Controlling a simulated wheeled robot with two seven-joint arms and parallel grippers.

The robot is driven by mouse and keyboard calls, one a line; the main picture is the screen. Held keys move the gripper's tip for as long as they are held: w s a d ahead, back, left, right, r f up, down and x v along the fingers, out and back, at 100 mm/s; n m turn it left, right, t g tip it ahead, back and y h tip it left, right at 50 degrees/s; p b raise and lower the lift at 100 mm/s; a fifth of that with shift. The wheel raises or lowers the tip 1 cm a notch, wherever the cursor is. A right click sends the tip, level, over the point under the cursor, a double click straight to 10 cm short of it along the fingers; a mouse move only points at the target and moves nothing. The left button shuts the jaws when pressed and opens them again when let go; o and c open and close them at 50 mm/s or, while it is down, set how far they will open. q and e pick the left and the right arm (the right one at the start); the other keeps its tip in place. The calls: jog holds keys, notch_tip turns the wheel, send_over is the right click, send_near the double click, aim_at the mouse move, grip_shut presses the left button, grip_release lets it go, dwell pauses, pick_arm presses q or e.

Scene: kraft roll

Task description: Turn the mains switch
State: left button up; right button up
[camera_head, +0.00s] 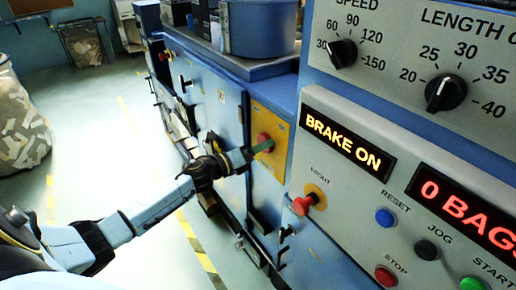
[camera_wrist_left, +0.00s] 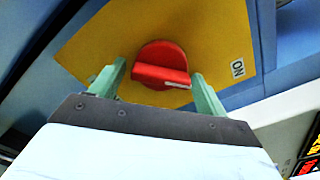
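The mains switch is a round red knob with a raised bar handle. In the head view the switch (camera_head: 264,140) sits on a yellow plate (camera_head: 272,112) on the blue machine's side. In the left wrist view the switch (camera_wrist_left: 162,58) is near the centre, its bar lying nearly level, with a white mark at the right end, on the side of the ON label (camera_wrist_left: 238,68). My left gripper (camera_head: 256,150) is at the switch. Its green fingers, also in the wrist view (camera_wrist_left: 159,74), stand apart, one by each end of the bar; contact is unclear. My right gripper is out of view.
A red knob (camera_head: 303,204) on a yellow disc sits on the grey control panel, right of the switch. The panel holds several buttons, dials and a lit BRAKE ON display (camera_head: 343,140). A patterned bin (camera_head: 20,120) stands left; the floor between is clear.

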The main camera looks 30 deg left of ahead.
pick_arm(q)
jog(key=c, duration=0.8)
jog(key=shift+n, duration=0.4)
jog(key=n+p, duration=0.1)
jog(key=n, duration=0.2)
jog(key=shift+r+p, duration=0.2)
jog(key=shift+p, duration=0.1)
jog(key=n+p, duration=0.2)
jog(key=n, duration=0.3)
jog(key=shift+r+n, duration=0.1)
jog(key=shift+n, duration=0.2)
jog(key=n+p, duration=0.2)
jog(key=n, duration=0.2)
jog(key=shift+r, duration=0.1)
jog(key=n+p, duration=0.1)
jog(key=n, duration=0.3)
jog(key=shift+n, duration=0.5)
jog(key=o, duration=1)
